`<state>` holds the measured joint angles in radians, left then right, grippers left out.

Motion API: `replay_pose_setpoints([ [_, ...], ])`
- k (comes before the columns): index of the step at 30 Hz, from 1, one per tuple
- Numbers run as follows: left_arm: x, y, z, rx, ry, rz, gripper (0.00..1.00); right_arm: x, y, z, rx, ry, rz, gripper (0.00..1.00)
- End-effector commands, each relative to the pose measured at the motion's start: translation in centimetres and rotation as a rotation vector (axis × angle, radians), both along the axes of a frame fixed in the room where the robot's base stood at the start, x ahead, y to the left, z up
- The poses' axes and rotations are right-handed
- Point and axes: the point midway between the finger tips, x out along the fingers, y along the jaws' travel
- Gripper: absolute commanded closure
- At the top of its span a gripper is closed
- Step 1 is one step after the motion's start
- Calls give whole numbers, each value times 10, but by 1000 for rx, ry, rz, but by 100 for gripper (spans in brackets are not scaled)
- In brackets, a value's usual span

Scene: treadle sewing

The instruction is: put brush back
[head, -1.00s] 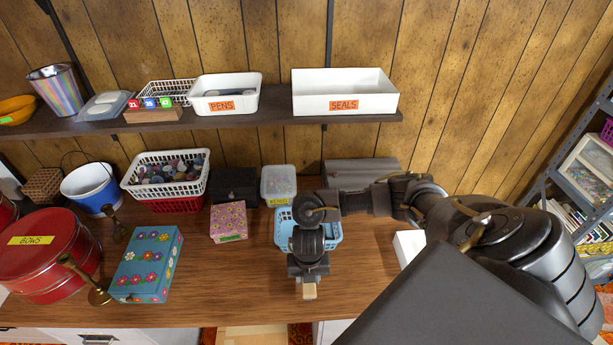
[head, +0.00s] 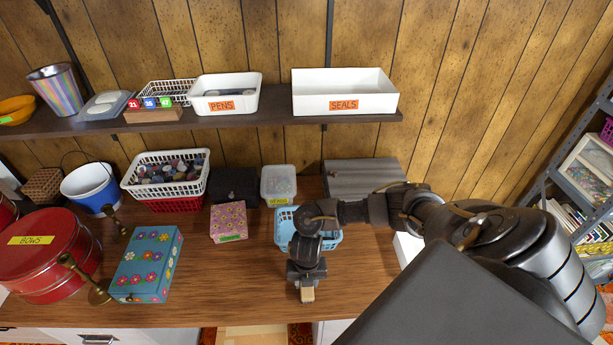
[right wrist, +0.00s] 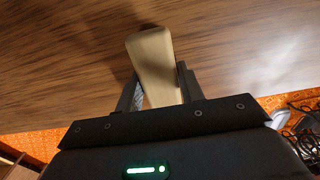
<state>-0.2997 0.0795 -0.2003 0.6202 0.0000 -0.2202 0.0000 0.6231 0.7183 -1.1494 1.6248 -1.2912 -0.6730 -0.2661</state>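The brush shows as a pale wooden piece (head: 308,295) at the tip of my right gripper (head: 306,284), over the front part of the wooden table. In the right wrist view the brush (right wrist: 152,58) sits between the two fingers of my right gripper (right wrist: 158,88), which is shut on it. Its bristles cannot be made out. The table top lies beyond it. Whether the brush touches the table is hard to tell. My left gripper is in neither current view.
A blue basket (head: 283,229) stands behind my right gripper, partly hidden by my arm. A pink box (head: 229,219), a flowered blue box (head: 149,263) and a red BOWS tin (head: 45,262) stand leftward. A shelf (head: 240,120) runs above. Table between flowered box and gripper is clear.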

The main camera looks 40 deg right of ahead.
Motion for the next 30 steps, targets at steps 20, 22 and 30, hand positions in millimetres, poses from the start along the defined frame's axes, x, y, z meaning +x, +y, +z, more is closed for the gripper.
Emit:
replay_pose_setpoints([
  [20, 0, 0, 4, 0, 0, 0, 64, 2, 0, 32, 1, -5, 3, 42],
  [22, 0, 0, 5, 0, 0, 0, 64, 2, 1, 48, 3, -6, 3, 42],
  [30, 0, 0, 23, 0, 0, 0, 64, 1, 0, 104, -1, -4, 3, 42],
])
